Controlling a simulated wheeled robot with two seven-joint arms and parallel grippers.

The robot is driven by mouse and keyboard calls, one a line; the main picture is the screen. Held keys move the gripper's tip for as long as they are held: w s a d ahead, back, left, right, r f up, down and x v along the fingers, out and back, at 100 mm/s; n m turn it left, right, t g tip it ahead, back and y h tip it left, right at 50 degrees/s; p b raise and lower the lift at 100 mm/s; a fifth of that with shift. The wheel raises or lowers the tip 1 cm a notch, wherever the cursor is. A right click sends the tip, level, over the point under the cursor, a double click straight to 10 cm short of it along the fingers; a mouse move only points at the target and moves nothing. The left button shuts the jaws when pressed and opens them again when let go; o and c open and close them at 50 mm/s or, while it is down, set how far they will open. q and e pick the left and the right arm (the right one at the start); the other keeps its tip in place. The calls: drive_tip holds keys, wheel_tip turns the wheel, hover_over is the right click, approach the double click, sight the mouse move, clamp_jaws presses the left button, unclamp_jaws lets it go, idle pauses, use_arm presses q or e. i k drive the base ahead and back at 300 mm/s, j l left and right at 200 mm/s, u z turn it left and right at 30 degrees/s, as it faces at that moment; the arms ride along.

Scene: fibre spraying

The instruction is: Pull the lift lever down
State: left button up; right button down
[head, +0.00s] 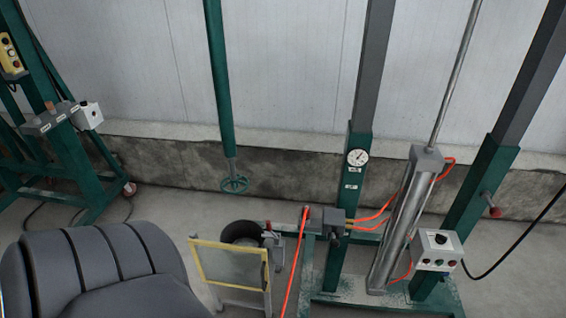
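No part clearly reads as the lift lever. A grey valve block (330,220) with orange hoses sits left of the upright cylinder, and a small dark part (336,237) hangs at it; I cannot tell whether this is the lever. A red knob (494,212) sticks out from the right green post. A grey pneumatic cylinder (403,222) with a long rod stands between the posts. Neither of my grippers is in view.
A grey control box (437,249) with buttons stands low at the right. A round gauge (357,158) is on the middle post. A black padded seat (95,270), a yellow-framed panel (230,264) and a wheel (242,232) stand in front. A green handwheel (234,184) hangs by the wall.

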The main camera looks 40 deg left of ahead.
sight(334, 243)
drive_tip(key=u, duration=0.95)
